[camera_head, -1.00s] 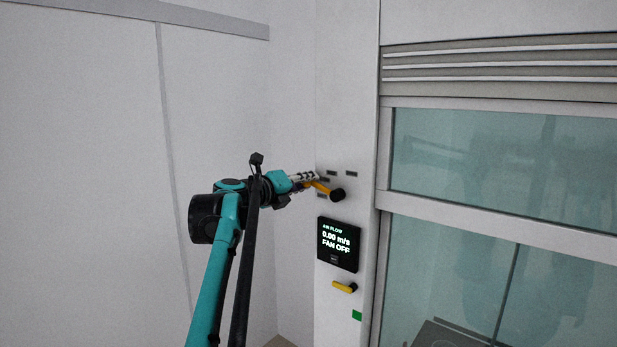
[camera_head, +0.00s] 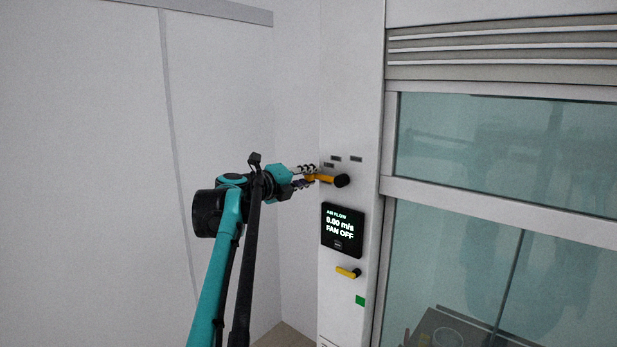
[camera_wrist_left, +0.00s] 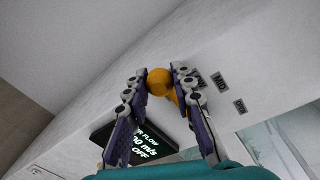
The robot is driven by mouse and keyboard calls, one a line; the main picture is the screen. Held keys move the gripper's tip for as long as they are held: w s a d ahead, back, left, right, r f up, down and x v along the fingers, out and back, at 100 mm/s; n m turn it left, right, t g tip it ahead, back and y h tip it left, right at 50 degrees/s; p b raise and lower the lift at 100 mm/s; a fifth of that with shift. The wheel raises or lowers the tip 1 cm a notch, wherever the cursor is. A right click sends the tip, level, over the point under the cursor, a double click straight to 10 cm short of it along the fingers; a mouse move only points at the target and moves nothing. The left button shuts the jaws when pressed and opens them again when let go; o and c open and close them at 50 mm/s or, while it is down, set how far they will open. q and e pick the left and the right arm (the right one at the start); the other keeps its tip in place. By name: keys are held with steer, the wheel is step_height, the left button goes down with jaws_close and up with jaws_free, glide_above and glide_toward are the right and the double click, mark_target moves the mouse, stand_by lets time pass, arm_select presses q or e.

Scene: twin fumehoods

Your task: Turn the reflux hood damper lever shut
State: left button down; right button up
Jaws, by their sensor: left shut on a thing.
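The damper lever (camera_head: 325,179) is a yellow handle on a black round hub (camera_head: 342,181), on the white post left of the hood. It points left and lies about level in the head view. My left gripper (camera_head: 308,176) is shut on the lever's free end. In the left wrist view the lever's rounded yellow end (camera_wrist_left: 159,82) sits between the two fingers. The marks above the hub are too small to read in the head view; the wrist view shows a label like "MID" (camera_wrist_left: 218,80). My right gripper is out of view.
Below the lever, a black display (camera_head: 342,230) reads air flow 0.00 m/s, fan off. A smaller yellow lever (camera_head: 348,272) and a green square (camera_head: 360,300) are lower on the post. The glass sash (camera_head: 500,150) is to the right; a plain wall is left.

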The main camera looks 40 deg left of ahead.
arm_select(q)
steer(key=c, duration=1.3)
jaws_free()
steer(key=shift+f, duration=0.1)
steer(key=shift+o, duration=0.2)
steer(key=s+r, duration=0.1)
steer(key=s, duration=1)
steer(key=shift+s+a, duration=0.4)
steer(key=shift+a, duration=0.05)
steer(key=shift+r, duration=0.1)
